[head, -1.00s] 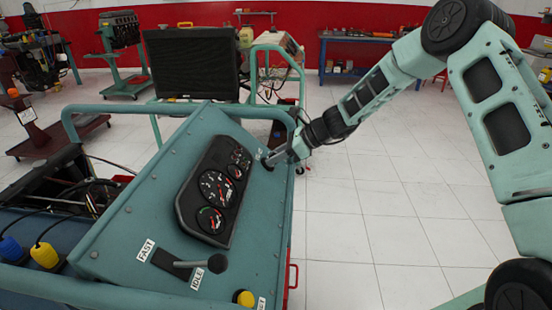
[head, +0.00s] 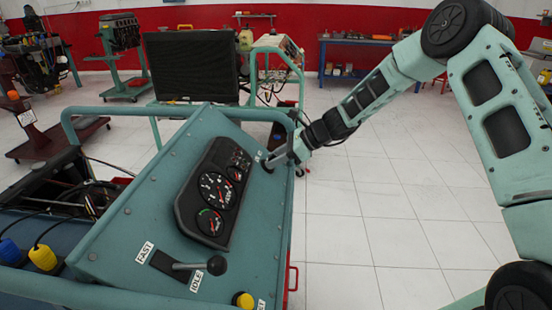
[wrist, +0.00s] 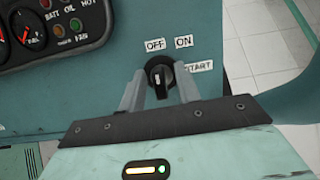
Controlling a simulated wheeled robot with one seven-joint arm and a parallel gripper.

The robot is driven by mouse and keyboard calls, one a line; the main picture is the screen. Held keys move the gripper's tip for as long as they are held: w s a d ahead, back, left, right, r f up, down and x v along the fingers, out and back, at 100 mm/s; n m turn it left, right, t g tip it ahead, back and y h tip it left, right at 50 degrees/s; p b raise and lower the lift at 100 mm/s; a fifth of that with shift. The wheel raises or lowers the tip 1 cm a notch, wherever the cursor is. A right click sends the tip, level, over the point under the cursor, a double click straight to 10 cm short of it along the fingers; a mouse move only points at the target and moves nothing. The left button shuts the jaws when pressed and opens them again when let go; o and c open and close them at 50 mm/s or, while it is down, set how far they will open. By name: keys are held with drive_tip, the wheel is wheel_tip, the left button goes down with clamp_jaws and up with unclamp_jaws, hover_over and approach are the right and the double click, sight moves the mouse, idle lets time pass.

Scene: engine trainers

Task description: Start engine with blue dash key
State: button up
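The blue-green dash panel (head: 130,230) slopes in front of me. Its key switch (wrist: 158,76) shows in the wrist view as a dark round knob with a grip standing roughly upright. OFF, ON and START labels (wrist: 184,41) surround it. The key looks black rather than blue. My gripper (wrist: 159,85) has its two grey fingers apart, one on each side of the switch, with gaps visible between them and the knob. In the head view my gripper (head: 273,160) is at the panel's upper right corner and hides most of the switch.
A gauge cluster (head: 213,190) lies left of the switch. A throttle lever (head: 216,265) with FAST and IDLE labels and a yellow button (head: 243,299) are lower on the panel. A tube rail (head: 85,125) frames the panel. The white floor at right is clear.

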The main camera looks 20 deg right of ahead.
drive_tip(key=v, duration=1.7)
drive_tip(key=shift+s+d+b, duration=0.15)
drive_tip(key=shift+d+b, duration=0.1)
drive_tip(key=shift+b, duration=0.15)
